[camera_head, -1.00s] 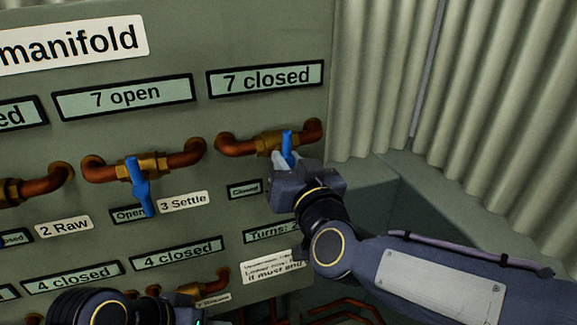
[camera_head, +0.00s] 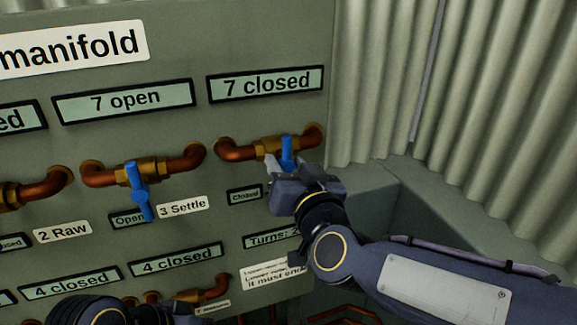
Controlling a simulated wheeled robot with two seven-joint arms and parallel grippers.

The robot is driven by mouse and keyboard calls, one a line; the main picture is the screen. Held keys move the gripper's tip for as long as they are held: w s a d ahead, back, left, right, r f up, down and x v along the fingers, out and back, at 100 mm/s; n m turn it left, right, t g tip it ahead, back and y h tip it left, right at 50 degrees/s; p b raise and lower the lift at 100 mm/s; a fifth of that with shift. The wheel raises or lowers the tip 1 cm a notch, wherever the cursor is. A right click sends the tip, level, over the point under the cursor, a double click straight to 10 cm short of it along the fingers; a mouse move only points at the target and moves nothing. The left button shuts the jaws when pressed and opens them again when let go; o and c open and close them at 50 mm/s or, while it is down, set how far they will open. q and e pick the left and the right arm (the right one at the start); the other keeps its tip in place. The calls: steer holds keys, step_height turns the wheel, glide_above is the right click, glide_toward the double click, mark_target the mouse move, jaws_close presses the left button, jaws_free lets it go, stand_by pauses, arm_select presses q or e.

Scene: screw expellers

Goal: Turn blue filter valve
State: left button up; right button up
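A blue valve handle (camera_head: 287,152) sits on the brass and copper pipe below the "7 closed" display (camera_head: 266,83). My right gripper (camera_head: 281,168) is just below and in front of it. One pale finger stands left of the handle with a small gap, so the gripper looks open. The other finger and the handle's lower end are hidden by the gripper body. A second blue handle (camera_head: 139,190) points down, tilted slightly, below the "7 open" display (camera_head: 122,100). Part of my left gripper (camera_head: 188,313) shows at the bottom edge; its fingers cannot be made out.
Small plates read "Closed" (camera_head: 245,196), "Open" (camera_head: 127,218) and "3 Settle" (camera_head: 182,206). A lower row has "4 closed" displays (camera_head: 178,259) and another copper pipe (camera_head: 215,287). A corrugated wall (camera_head: 375,90) and a grey ledge (camera_head: 367,185) stand right of the panel.

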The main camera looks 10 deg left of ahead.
steer(key=v, duration=0.7)
steer(key=shift+s+d, duration=0.25)
steer(key=shift+s, duration=0.1)
steer(key=p+v, duration=0.3)
steer(key=v, duration=0.5)
steer(key=shift+w, duration=0.1)
stand_by(0.4)
